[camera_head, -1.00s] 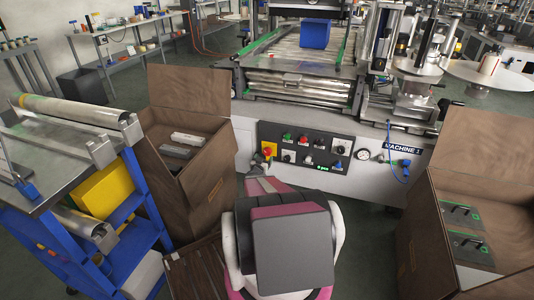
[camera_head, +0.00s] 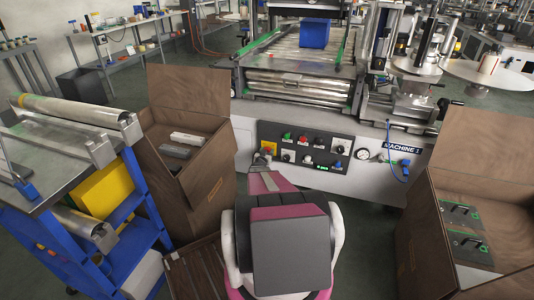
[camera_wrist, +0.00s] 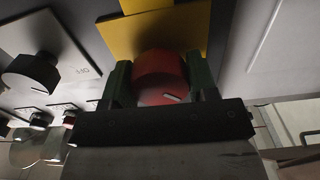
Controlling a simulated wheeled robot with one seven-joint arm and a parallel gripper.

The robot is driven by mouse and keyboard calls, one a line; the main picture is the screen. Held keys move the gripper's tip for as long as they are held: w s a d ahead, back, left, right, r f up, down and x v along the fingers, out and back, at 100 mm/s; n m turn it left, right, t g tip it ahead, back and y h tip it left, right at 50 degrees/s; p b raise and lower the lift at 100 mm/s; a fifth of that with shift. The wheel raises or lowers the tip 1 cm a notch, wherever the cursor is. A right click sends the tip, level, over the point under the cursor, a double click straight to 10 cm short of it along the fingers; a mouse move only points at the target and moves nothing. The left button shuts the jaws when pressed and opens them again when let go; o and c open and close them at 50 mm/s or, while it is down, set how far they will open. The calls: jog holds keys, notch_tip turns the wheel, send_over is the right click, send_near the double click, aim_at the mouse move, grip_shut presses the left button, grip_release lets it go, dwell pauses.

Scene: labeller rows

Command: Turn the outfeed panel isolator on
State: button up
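The isolator is a red rotary knob (camera_wrist: 160,76) on a yellow plate (camera_wrist: 186,30) in the wrist view. A short pale mark on its face lies slightly tilted from level. My gripper (camera_wrist: 161,88) has one green finger on each side of the knob, close against it, and appears shut on it. In the head view the yellow plate (camera_head: 269,147) sits at the left end of the dark control panel (camera_head: 320,135) on the machine front.
A black knob on a grey plate (camera_wrist: 30,72) sits left of the isolator in the wrist view. More knobs and buttons fill the panel. Open brown crates stand left (camera_head: 200,185) and right (camera_head: 480,185). A blue cart (camera_head: 110,240) is at far left.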

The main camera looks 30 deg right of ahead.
jog(key=shift+m, duration=0.4)
jog(key=m, duration=0.3)
jog(key=shift+m, duration=0.4)
jog(key=m, duration=0.4)
jog(key=shift+m, duration=0.3)
jog(key=m, duration=0.4)
jog(key=shift+m, duration=2.5)
jog(key=o, duration=0.9)
